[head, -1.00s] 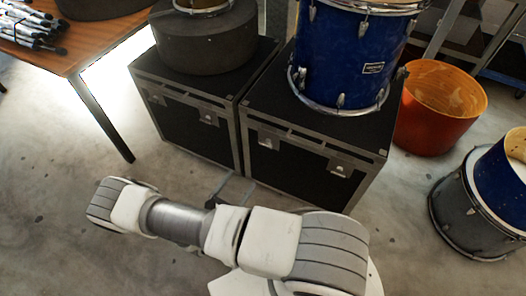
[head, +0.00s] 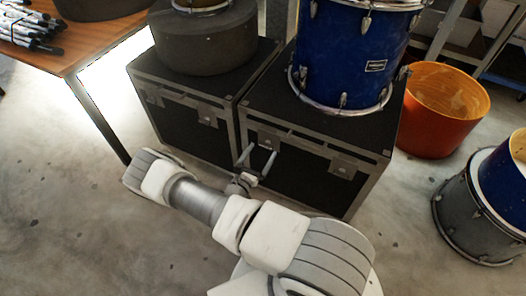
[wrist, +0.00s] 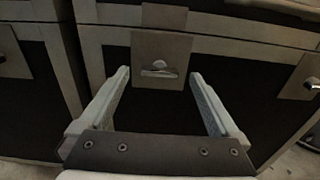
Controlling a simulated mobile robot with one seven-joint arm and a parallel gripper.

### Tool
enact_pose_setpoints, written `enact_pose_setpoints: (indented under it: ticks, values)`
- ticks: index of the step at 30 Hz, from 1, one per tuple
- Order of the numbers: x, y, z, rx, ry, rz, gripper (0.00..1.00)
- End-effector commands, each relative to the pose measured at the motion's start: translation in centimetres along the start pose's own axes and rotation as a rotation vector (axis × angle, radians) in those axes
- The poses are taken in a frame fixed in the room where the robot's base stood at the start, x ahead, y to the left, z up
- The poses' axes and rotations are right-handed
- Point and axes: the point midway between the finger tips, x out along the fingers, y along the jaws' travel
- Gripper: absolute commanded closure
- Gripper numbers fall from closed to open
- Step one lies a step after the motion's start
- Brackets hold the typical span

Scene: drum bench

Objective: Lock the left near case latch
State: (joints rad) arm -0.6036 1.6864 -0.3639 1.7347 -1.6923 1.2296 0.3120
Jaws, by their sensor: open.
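The right-hand black case (head: 300,172) has two metal latches on its front. Its left latch (wrist: 146,52) is a pale plate with a small horizontal turn-knob, below a tab on the lid edge. In the head view this latch (head: 266,139) is partly behind my fingers. My gripper (head: 259,154) is open and empty in front of it. In the wrist view the two fingers of my gripper (wrist: 160,74) stand on either side of the latch plate, with the knob visible between them. I cannot tell whether the fingertips touch the case.
The case's right latch (head: 343,167) is apart from my gripper. A blue drum (head: 345,55) stands on this case. Another black case (head: 180,122) stands close on the left. An orange drum shell (head: 432,125) is at right. The floor in front is clear.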

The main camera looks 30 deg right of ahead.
Motion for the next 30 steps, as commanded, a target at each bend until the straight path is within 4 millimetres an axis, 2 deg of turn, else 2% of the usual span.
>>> enact_pose_setpoints:
  ticks: [6,15,27,30]
  values:
    - [1.9,0.0,0.0,0.0,0.0,0.0,0.03]
    - [2.0,0.0,0.0,-0.001,0.0,0.0,0.03]
    - [2.0,0.0,0.0,-0.001,0.0,0.0,0.74]
    - [2.0,0.0,0.0,-0.001,0.0,0.0,0.88]
